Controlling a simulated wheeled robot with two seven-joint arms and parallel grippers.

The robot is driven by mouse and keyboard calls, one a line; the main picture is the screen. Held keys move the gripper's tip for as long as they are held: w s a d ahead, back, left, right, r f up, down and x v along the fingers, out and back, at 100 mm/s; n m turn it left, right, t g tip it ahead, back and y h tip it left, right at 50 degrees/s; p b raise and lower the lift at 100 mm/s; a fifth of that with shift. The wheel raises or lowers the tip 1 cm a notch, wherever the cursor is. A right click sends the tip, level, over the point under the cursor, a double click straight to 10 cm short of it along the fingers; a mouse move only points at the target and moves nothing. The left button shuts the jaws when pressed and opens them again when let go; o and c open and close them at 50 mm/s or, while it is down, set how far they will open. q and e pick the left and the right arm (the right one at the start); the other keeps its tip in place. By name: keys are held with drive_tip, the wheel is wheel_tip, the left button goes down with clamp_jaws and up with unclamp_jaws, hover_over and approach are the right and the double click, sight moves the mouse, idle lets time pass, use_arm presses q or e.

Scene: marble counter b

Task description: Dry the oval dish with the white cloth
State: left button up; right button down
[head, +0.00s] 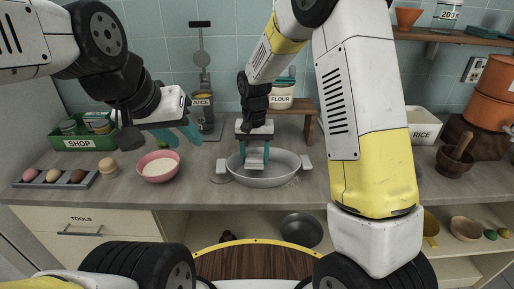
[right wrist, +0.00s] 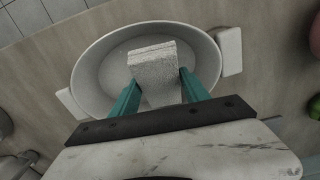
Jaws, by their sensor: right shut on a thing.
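The oval dish (head: 265,182) is pale grey with a handle at each end and stands on the counter at the middle of the head view. It also shows in the right wrist view (right wrist: 88,72). My right gripper (head: 254,154) is over the dish, shut on the folded white cloth (right wrist: 155,72). The cloth (head: 255,158) hangs between the teal fingers, over the dish's inside; I cannot tell whether it touches the bottom. My left gripper (head: 179,134) is open and empty, above the counter, left of the dish and above the pink bowl.
A pink bowl (head: 158,166) with pale contents stands left of the dish. Further left are a tray of egg-like things (head: 55,179) and a green shop crate (head: 83,142). A wooden stand (head: 300,112) with a flour canister (head: 282,96) is behind.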

sight(265, 171)
drive_tip(key=shift+w, duration=0.55)
drive_tip(key=shift+w+d+r, duration=0.1)
drive_tip(key=shift+d+r, duration=0.05)
drive_tip(key=shift+d, duration=0.75)
drive_tip(key=shift+w+d+r, duration=0.1)
drive_tip(key=shift+d, duration=0.75)
drive_tip(key=shift+s+a, duration=0.1)
drive_tip(key=shift+s+a+r, duration=0.1)
drive_tip(key=shift+a+r, duration=0.05)
drive_tip(key=shift+a, duration=1.55)
drive_tip(key=shift+r, duration=3)
drive_tip(key=shift+r, duration=0.1)
